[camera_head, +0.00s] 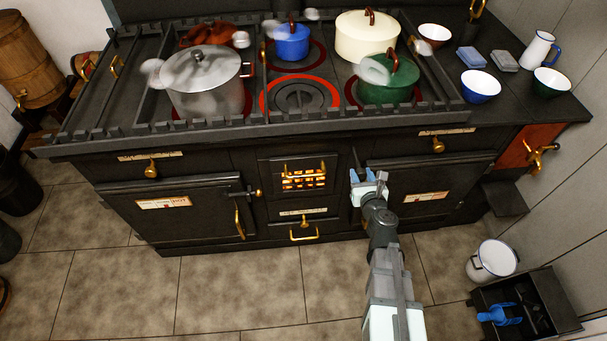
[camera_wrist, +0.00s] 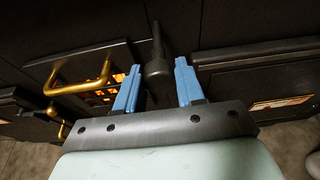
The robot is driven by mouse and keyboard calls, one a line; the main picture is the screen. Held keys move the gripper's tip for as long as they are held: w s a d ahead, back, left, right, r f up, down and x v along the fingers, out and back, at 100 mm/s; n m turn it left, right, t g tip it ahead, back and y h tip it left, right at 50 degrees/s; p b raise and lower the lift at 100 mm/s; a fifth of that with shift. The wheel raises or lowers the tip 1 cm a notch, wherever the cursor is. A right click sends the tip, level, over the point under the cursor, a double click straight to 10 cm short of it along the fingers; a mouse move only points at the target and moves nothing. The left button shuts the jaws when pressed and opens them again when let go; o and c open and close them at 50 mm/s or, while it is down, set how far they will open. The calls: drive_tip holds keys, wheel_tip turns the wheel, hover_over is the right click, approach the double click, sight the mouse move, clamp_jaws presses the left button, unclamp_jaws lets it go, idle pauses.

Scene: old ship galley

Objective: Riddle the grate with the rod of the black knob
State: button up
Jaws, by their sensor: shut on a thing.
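The black knob (camera_wrist: 157,68) with its dark rod stands between my gripper's blue fingers in the wrist view. My gripper (camera_wrist: 157,86) is shut on the knob; it also shows in the head view (camera_head: 369,178), in front of the black range, just right of the firebox. The knob is hard to make out there against the dark front. The grate (camera_head: 303,177) glows orange behind brass bars, left of my gripper. It also shows at the left of the wrist view (camera_wrist: 105,92), behind a brass handle (camera_wrist: 85,82).
Oven doors with brass handles flank the firebox, the right one (camera_head: 430,190) close to my gripper. Several pots, including a steel pot (camera_head: 205,85) and a green pot (camera_head: 388,85), stand on the railed range top. A white bucket (camera_head: 492,260) and black box (camera_head: 550,300) stand at right.

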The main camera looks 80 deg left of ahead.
sight(359, 164)
drive_tip(key=shift+d, duration=0.3)
drive_tip(key=shift+a, duration=3.35)
drive_tip(key=o, duration=1.1)
drive_tip(key=shift+c, duration=0.2)
drive_tip(key=shift+d, duration=0.1)
drive_tip(key=shift+d, duration=3.5)
